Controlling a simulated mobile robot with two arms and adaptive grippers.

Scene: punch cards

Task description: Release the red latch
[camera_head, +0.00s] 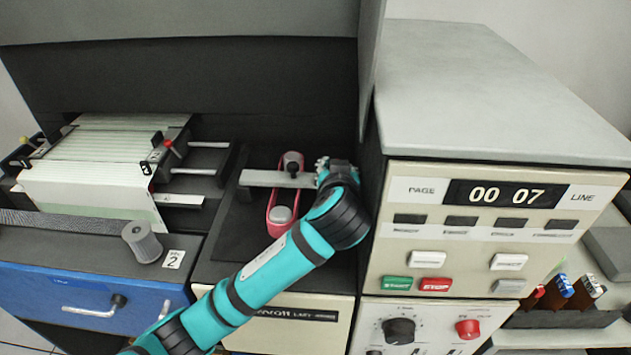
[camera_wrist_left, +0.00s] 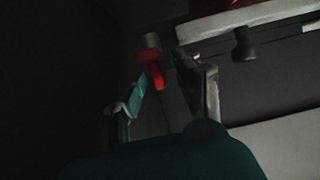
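In the left wrist view a small red piece (camera_wrist_left: 155,73) with a grey cylindrical end shows beyond and between the fingers of my left gripper (camera_wrist_left: 176,82). The fingers are apart, and the red piece lies nearer the left finger. I cannot tell whether they touch. In the head view my teal left arm reaches over the printer, and its gripper (camera_head: 324,170) is at the right end of a flat metal bar (camera_head: 275,179). The wrist hides most of it. A pinkish-red part (camera_head: 281,214) with a dark knob sits under the bar. My right gripper is not in view.
A paper stack (camera_head: 95,165) with a red-tipped lever (camera_head: 169,144) is at left. A control cabinet (camera_head: 480,240) with buttons and a counter reading 00 07 stands close right of my wrist. A dark vertical panel (camera_head: 200,80) rises behind.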

